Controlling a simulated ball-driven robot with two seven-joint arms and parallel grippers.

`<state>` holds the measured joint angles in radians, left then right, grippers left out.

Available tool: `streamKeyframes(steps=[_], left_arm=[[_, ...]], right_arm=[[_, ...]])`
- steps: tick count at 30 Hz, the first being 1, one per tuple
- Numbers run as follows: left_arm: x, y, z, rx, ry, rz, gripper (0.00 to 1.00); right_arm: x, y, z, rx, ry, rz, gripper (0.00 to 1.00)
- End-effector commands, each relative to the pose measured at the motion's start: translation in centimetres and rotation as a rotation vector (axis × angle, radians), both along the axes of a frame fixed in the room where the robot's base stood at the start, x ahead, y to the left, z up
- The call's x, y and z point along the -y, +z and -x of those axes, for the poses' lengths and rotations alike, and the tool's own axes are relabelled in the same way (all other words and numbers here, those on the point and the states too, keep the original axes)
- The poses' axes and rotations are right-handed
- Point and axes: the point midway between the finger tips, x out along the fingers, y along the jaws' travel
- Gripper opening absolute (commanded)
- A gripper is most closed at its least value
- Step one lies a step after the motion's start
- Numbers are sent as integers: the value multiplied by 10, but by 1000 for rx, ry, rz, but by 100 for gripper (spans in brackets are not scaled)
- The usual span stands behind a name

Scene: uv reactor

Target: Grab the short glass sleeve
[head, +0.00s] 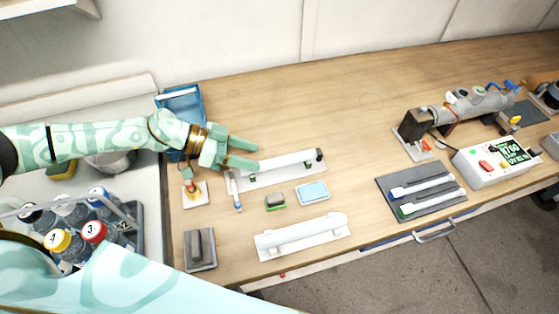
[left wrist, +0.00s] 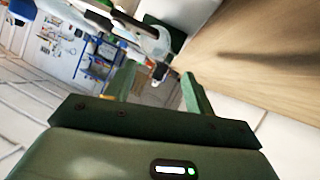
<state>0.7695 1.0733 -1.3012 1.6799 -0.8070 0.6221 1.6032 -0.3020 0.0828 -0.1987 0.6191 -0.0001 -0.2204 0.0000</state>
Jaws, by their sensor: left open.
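Two pale tube-like pieces lie in white holders on the wooden bench in the head view. One is on the rear holder (head: 262,181), with dark and green end parts. The other is a whitish tube (head: 300,231) on the front holder (head: 335,236). I cannot tell for certain which is the short glass sleeve. My left gripper (head: 257,154) is open, at the rear holder's left end and apparently above it. In the left wrist view its open fingers (left wrist: 160,88) show nothing gripped between them. My right gripper is not in view.
A blue tray (head: 180,104) stands behind the gripper. A blue sponge-like pad (head: 313,192) and a grey block (head: 200,248) lie nearby. A dark mat (head: 430,208) with two lamps, a control box (head: 492,163) and the reactor (head: 470,107) stand right. The rear middle bench is clear.

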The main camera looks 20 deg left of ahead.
Motion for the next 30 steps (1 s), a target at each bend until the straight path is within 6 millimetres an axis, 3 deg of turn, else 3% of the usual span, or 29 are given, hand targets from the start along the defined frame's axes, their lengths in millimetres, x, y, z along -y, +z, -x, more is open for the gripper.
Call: streamKeyframes(steps=[15,22,23,28,30], left_arm=[[55,-24,-20,-2,0,0,54],[56,-24,-20,-3,1,0,54],[56,-24,-20,-2,1,0,51],[56,-24,-20,-2,1,0,6],[56,-24,-20,-2,1,0,6]], right_arm=[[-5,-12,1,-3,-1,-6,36],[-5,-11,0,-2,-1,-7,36],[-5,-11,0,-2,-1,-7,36],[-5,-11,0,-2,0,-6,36],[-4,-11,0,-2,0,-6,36]])
